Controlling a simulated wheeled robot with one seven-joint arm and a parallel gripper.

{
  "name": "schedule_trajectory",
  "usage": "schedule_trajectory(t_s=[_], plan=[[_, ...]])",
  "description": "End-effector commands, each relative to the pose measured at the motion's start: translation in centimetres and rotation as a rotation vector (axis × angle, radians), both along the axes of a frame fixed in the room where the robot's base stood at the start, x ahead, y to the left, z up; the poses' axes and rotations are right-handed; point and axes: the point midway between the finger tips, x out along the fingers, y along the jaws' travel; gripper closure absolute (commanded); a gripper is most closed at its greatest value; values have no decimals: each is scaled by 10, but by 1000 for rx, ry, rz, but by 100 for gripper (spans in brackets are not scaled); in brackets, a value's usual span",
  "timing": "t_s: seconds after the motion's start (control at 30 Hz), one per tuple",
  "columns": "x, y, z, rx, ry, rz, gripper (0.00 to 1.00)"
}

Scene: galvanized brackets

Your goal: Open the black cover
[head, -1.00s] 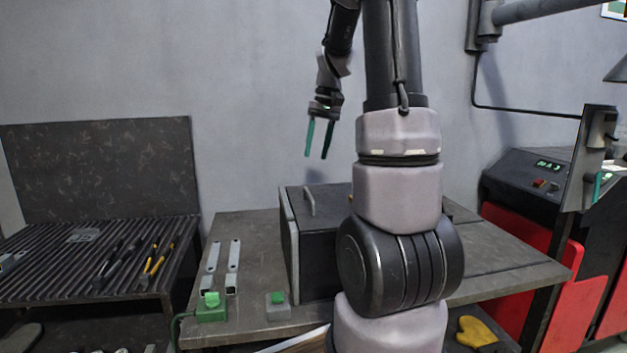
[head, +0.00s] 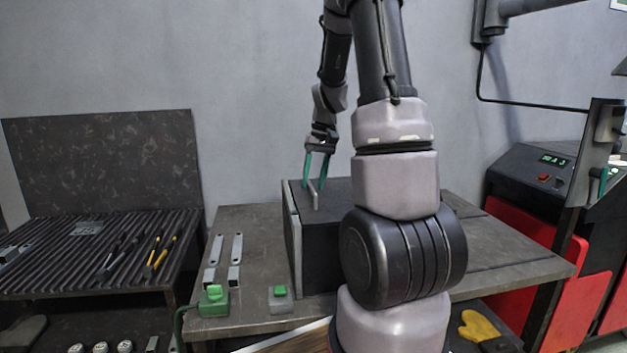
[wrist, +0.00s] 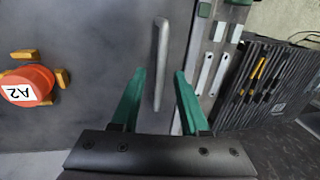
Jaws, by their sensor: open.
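The black cover (head: 335,192) is the dark top of a box on the grey table, and it lies flat and closed. A light grey bar handle (head: 316,196) stands up near its left edge. My gripper (head: 316,170) is open with its green fingers pointing down at the handle. In the wrist view the handle (wrist: 161,60) shows between and beyond the fingertips of my gripper (wrist: 160,82); I cannot tell whether either finger touches it. My arm hides the right part of the box in the head view.
A slatted bench (head: 90,260) with tools is further left. A red knob marked A2 (wrist: 28,86) shows in the wrist view. A red and black machine (head: 530,190) stands right.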

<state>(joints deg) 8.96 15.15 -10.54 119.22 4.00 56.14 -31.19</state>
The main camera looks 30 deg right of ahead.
Motion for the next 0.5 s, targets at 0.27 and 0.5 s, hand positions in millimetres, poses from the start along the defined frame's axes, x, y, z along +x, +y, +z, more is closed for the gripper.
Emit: schedule_trajectory(t_s=[0.27, 0.5], plan=[[0, 0, 0, 0, 0, 0, 100], [0, 0, 0, 0, 0, 0, 100]])
